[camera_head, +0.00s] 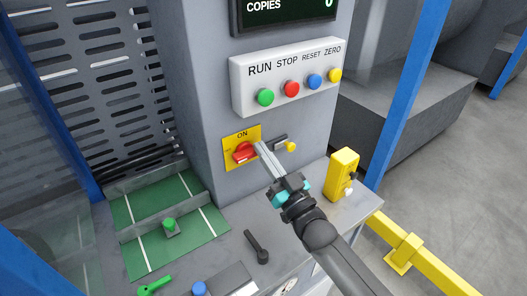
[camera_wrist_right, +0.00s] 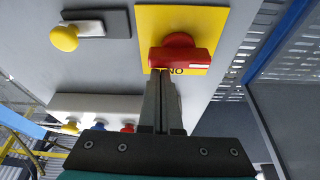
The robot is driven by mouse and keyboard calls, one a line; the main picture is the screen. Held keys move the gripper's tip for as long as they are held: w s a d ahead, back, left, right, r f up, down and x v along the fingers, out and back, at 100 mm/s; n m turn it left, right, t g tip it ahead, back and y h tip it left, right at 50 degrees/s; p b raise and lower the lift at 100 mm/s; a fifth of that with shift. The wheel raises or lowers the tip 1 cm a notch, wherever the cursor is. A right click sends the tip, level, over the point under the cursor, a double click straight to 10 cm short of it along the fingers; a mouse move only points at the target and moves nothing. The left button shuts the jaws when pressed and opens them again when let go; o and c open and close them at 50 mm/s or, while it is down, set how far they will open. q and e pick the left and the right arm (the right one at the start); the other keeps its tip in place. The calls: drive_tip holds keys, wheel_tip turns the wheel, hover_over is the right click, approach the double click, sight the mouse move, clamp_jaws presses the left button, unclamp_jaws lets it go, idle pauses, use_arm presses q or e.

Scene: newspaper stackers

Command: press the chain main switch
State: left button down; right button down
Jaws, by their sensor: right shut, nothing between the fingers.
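A red rotary switch (camera_head: 243,153) sits on a yellow plate (camera_head: 229,158) marked ON, on the front of the grey column. It also shows in the right wrist view (camera_wrist_right: 180,53), where the picture is upside down and the red handle lies crosswise. My right gripper (camera_head: 260,147) is shut and empty, its fingertips close beside the red handle. In the wrist view the closed fingertips (camera_wrist_right: 161,74) end just at the handle's edge; I cannot tell whether they touch it. My left gripper is not in view.
A yellow-knobbed lever (camera_head: 290,146) sits right of the switch. Above is a white panel (camera_head: 242,91) with green, red, blue and yellow buttons. A black lever (camera_head: 257,247) and a yellow box (camera_head: 343,172) stand on the ledge. A green bed (camera_head: 146,256) lies left.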

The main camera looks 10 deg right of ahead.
drive_tip(key=shift+d+f+m+h+p, duration=0.1)
drive_tip(key=shift+f+m+h+p, duration=0.2)
drive_tip(key=shift+m, duration=0.4)
drive_tip(key=shift+r+m+h+p, duration=0.1)
drive_tip(key=shift+m+h, duration=0.3)
drive_tip(key=shift+m, duration=0.3)
drive_tip(key=shift+f+m+h+p, duration=0.2)
drive_tip(key=shift+m+h, duration=0.1)
drive_tip(key=shift+m, duration=0.3)
drive_tip(key=shift+f+m+h+p, duration=0.1)
drive_tip(key=shift+m+h+p, duration=0.15)
drive_tip(key=shift+m, duration=0.35)
drive_tip(key=shift+s+a+f+m+g+h+p, duration=0.15)
drive_tip(key=shift+f+m+g+h+p, duration=0.55)
drive_tip(key=shift+m, duration=1.85)
drive_tip(key=shift+w+a+f+m+g+h+p, duration=0.1)
drive_tip(key=shift+m+h+p, duration=0.65)
drive_tip(key=shift+m+p, duration=1.35)
drive_tip(key=shift+s+a+f+m+g+h+p, duration=0.15)
drive_tip(key=shift+f+m+g+h+p, duration=0.4)
drive_tip(key=shift+m, duration=2.5)
drive_tip(key=shift+r, duration=0.1)
drive_tip(key=shift+w, duration=0.1)
